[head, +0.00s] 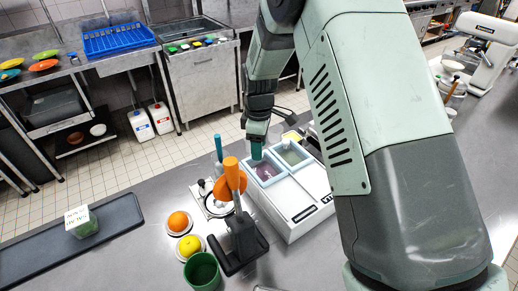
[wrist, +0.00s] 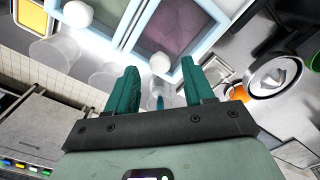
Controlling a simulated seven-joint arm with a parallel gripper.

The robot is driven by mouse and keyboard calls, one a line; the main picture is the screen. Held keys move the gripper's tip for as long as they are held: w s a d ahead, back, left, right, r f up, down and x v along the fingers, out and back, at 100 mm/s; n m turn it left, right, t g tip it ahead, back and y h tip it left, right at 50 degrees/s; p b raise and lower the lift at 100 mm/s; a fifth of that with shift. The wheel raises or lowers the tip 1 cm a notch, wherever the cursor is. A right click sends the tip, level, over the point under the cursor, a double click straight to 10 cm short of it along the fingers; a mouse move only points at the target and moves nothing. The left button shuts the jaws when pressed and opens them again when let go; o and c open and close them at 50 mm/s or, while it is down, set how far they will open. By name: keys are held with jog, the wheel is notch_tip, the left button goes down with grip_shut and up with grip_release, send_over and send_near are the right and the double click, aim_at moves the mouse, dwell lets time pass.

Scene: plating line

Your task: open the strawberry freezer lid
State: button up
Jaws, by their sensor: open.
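The white freezer (head: 300,203) stands on the steel counter with two blue-framed lids side by side. The strawberry lid (head: 266,172) has a pinkish-purple pane and appears shut; it also shows at the top of the wrist view (wrist: 190,25). A round white knob (wrist: 160,63) sits at its near edge. My gripper (head: 257,150) is at the lid's back edge in the head view. In the wrist view my gripper (wrist: 171,68) is open, with the knob between and slightly beyond the fingertips. I cannot tell whether either finger touches it.
The other lid (head: 292,153) has a greenish pane and its own white knob (wrist: 77,13). A press with an orange handle (head: 231,175), an orange (head: 178,221), a yellow fruit (head: 189,245) and a green cup (head: 202,271) stand left of the freezer. Clear cups (wrist: 55,55) are near my gripper.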

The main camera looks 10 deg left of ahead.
jog(key=shift+f, duration=0.9)
jog(key=shift+c, duration=0.4)
grip_shut()
